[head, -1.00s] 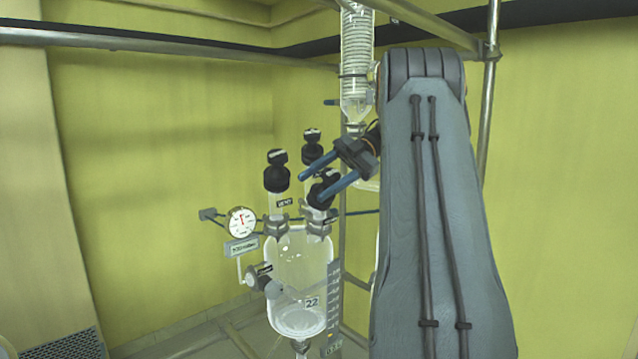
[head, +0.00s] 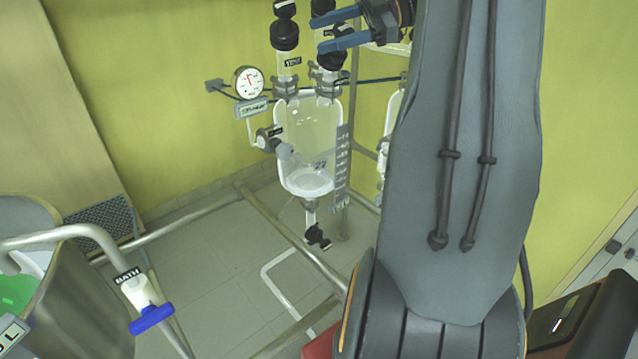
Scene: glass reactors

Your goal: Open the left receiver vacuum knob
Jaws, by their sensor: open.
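The left receiver (head: 308,150) is a clear glass vessel with black-capped valves on top. The left top valve (head: 285,37) carries a label that looks like VENT. The knob appears between or just behind the fingers; contact cannot be told.
A round gauge (head: 249,82) and a side valve (head: 267,139) sit left of the receiver. A black drain valve (head: 318,237) hangs below. Metal frame rails (head: 290,238) cross the floor. A pipe with a blue-handled BATH valve (head: 150,318) is at lower left. My arm hides the right middle.

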